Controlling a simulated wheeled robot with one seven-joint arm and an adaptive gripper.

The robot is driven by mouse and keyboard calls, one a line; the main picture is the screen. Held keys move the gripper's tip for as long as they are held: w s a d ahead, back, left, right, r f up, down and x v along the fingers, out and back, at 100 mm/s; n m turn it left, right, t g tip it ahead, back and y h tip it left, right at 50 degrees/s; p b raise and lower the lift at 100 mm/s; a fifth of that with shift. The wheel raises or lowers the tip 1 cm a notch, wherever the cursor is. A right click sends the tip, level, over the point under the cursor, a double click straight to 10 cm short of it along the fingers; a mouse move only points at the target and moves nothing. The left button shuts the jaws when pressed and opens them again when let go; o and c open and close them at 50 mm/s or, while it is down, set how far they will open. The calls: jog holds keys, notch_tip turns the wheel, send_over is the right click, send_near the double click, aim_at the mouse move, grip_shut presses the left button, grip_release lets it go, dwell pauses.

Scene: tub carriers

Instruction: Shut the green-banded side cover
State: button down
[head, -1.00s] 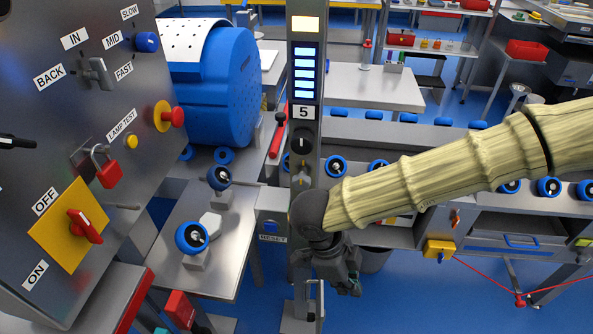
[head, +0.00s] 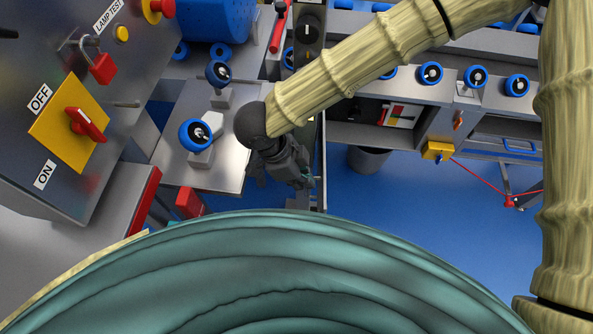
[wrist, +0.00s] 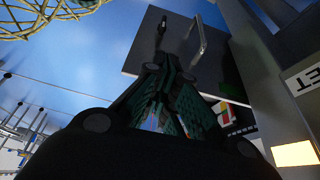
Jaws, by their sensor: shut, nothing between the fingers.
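My gripper (head: 303,180) hangs at the end of my arm in the middle of the head view, beside the foot of the narrow post. In the wrist view its dark fingers (wrist: 152,68) come together with nothing between them. Beyond the fingertips is a flat dark grey panel (wrist: 215,68) with a pale bar handle (wrist: 197,38). A dim green strip (wrist: 232,82) shows by its edge, so it may be the green-banded side cover. The fingers overlap the panel in this view; I cannot tell whether they touch it. In the head view my gripper hides much of that spot.
A control cabinet with a yellow switch plate (head: 70,125) stands at left. A steel bench with blue knobs (head: 196,135) is just left of my gripper. A grey bin (head: 369,158) and a red cord (head: 480,178) are to the right. Blue floor (head: 400,205) lies open between.

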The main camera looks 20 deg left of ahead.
jog(key=shift+x, duration=2.35)
jog(key=shift+d, duration=0.1)
